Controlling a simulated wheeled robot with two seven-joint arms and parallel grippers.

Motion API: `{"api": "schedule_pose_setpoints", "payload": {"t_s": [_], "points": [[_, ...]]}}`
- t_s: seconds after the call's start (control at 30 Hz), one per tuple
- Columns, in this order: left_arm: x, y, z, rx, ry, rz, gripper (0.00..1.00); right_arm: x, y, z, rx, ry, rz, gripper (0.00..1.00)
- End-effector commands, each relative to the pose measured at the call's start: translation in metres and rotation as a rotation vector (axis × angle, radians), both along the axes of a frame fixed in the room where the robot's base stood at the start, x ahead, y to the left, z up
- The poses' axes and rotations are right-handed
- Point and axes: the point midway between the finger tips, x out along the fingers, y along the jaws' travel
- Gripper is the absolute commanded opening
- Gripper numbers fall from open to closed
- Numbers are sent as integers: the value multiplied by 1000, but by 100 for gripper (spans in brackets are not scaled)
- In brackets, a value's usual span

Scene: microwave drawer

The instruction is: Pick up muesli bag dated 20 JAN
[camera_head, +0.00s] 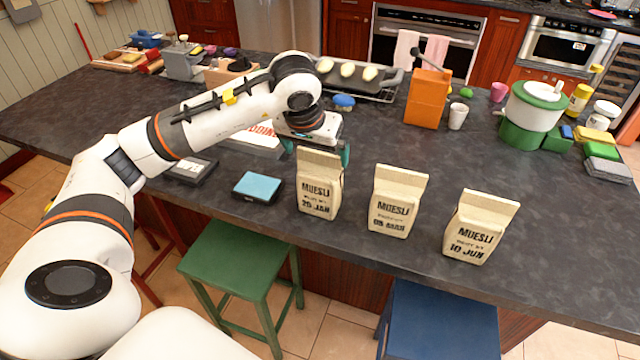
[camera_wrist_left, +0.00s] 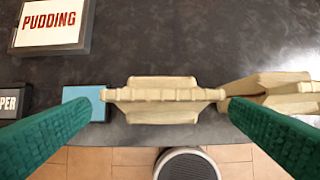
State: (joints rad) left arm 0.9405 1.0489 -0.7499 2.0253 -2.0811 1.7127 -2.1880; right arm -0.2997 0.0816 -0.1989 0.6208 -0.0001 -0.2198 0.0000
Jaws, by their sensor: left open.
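Three cream paper muesli bags stand upright on the dark counter. The left bag (camera_head: 319,187) has a JAN date whose digits are hard to read. The middle bag (camera_head: 397,203) reads MAR and the right bag (camera_head: 478,228) reads JUN. My left gripper (camera_head: 317,150) is open over the JAN bag, pointing down, with its green fingers at either side of the bag's top. In the left wrist view the JAN bag's top edge (camera_wrist_left: 165,95) spans between the two fingertips; firm contact cannot be told. A neighbouring bag (camera_wrist_left: 275,90) is right beside the right finger.
A blue-topped box (camera_head: 258,187) lies left of the JAN bag, near the counter's front edge. A PUDDING box (camera_wrist_left: 50,25) lies behind it. An orange holder (camera_head: 427,97) and a white cup (camera_head: 458,117) stand farther back. Green (camera_head: 240,260) and blue (camera_head: 440,320) stools stand in front.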

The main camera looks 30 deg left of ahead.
Motion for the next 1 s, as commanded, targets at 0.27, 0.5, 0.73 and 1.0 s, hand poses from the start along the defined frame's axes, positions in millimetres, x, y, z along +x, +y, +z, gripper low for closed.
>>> {"api": "schedule_pose_setpoints", "payload": {"t_s": [0.27,0.5,0.73,1.0], "points": [[7,1,-21,-2,3,0,100,0,0,10,0,0,0,36],[17,2,-55,-4,4,1,100,0,0,27,0,1,0,36],[22,3,-66,-2,-1,-2,100,0,1,28,1,1,0,36],[21,3,-65,-3,-1,-1,75,-1,2,27,2,1,0,36]]}}
